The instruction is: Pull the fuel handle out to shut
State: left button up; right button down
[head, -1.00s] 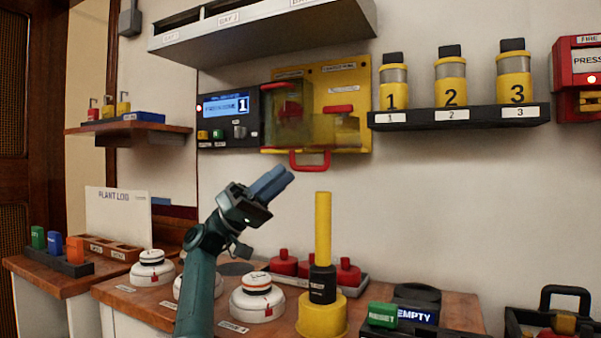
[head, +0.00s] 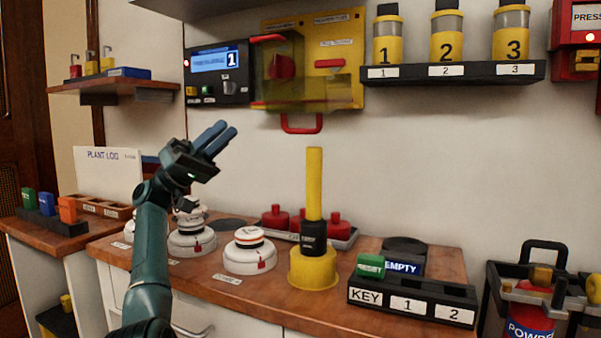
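A yellow panel (head: 345,85) on the wall carries a clear tinted cover (head: 275,70) with a red knob behind it and a short red handle (head: 329,63) on its right part. A red loop handle (head: 302,124) hangs at the panel's lower edge. The panel labels are too small to read, so I cannot tell which is the fuel handle. My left gripper (head: 227,127) is raised over the counter, left of and slightly below the loop handle, touching nothing. Its two blue fingers show a narrow gap with nothing between them. My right gripper is out of view.
A dark control box (head: 218,75) adjoins the panel. A shelf (head: 455,73) with numbered yellow canisters is at right. The wooden counter (head: 270,290) holds white domes, a yellow post (head: 314,185), red knobs and a key rack (head: 410,303). The wall below the loop handle is clear.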

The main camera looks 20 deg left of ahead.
aim_at(336, 63)
jog(key=k, duration=1)
